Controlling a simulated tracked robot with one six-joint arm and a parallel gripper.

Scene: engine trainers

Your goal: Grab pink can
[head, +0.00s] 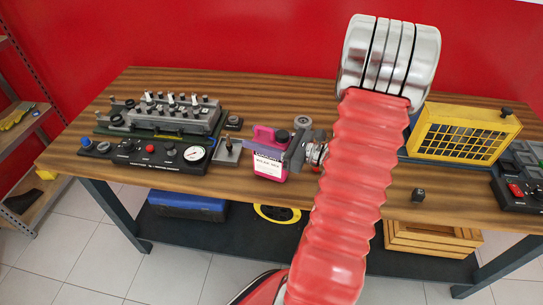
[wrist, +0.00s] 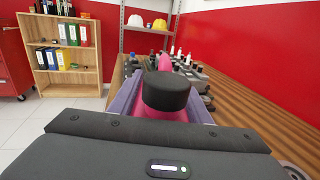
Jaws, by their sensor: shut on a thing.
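The pink can (head: 268,165) has a black cap and a pale label, and stands upright at the front part of the wooden workbench (head: 300,98). In the wrist view its black cap (wrist: 166,91) fills the middle, with pink showing around it. My gripper (head: 291,152) reaches the can from the right and is shut on it. In the wrist view the jaws lie on both sides of the can. The can's lower part is hidden in the wrist view. I cannot tell whether the can touches the bench.
Left of the can is an engine trainer with a gauge panel (head: 152,157). A yellow-framed unit (head: 463,134) stands at the right, with a small dark block (head: 418,195) in front. Below are a blue case (head: 187,205) and a wooden crate (head: 432,239).

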